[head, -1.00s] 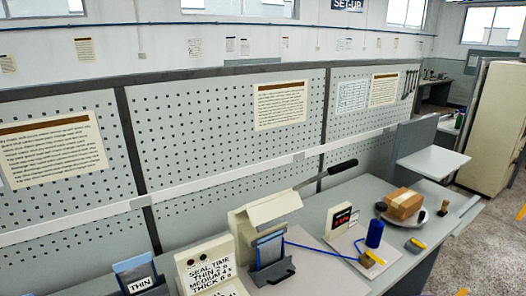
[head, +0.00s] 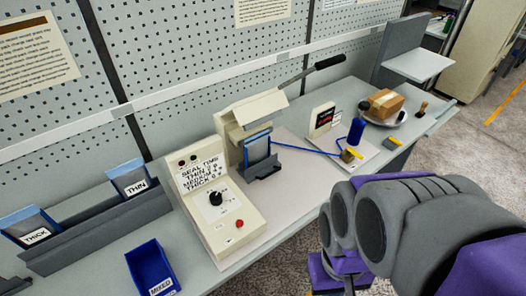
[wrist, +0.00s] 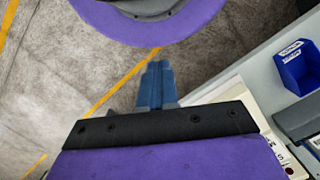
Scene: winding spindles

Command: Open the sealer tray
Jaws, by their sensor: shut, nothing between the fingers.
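The cream sealer (head: 250,125) stands on the bench with its hood and black-handled lever raised. A small dark grey tray (head: 264,168) sits at its front, with a blue-framed pouch standing upright above it. I cannot tell how far the tray is pulled out. My gripper (wrist: 156,72) shows in the wrist view, shut and empty over the floor, apart from the bench. In the head view my arm fills the lower right, clear of the sealer, and the fingertips cannot be made out.
A control box (head: 215,200) with a dial and red button stands left of the sealer. A blue MIXED bin (head: 152,268) and a grey rack (head: 100,225) with THICK and THIN pouches are further left. A scale (head: 382,115) with a brown box is right.

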